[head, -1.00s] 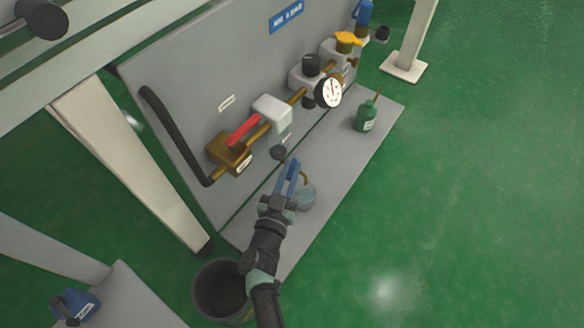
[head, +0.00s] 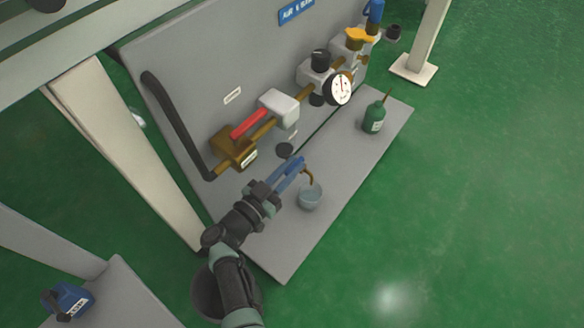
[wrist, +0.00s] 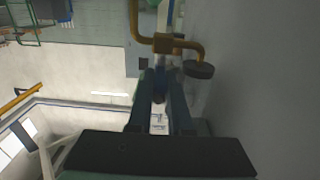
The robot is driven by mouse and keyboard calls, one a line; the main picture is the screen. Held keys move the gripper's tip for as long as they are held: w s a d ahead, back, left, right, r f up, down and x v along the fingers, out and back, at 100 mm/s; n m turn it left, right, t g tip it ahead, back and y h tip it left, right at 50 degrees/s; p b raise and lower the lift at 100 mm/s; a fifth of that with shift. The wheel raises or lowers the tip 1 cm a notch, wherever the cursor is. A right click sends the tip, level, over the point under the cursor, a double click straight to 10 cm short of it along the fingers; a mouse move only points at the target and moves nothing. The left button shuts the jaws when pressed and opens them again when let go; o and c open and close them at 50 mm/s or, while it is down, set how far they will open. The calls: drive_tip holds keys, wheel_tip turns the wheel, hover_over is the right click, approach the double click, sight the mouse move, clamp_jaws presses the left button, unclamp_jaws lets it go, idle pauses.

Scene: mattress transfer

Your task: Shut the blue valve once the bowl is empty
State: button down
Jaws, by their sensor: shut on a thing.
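My gripper (head: 299,162) has blue-grey fingers, which reach up and right to the brass spout (head: 309,177) below the panel. In the wrist view the fingers (wrist: 160,92) close together just under the brass pipe (wrist: 172,42), on a small bluish part that I take for the blue valve (wrist: 160,62). The fingers hide most of it, and I cannot tell the angle of its handle. A clear, pale bluish bowl (head: 310,198) stands on the grey base under the spout. I cannot tell whether liquid is in it.
A red lever (head: 250,124), a gauge (head: 341,90) and a yellow handle (head: 360,36) line the panel above. A green bottle (head: 375,118) stands on the base to the right. A dark bucket (head: 208,290) is partly behind my arm. Green floor is clear on the right.

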drive_tip(key=shift+s+a+f, duration=0.15)
drive_tip(key=shift+a, duration=0.05)
drive_tip(key=c, duration=0.8)
unclamp_jaws()
drive_tip(key=shift+c, duration=0.2)
drive_tip(key=shift+d+r, duration=0.15)
drive_tip(key=shift+r, duration=0.05)
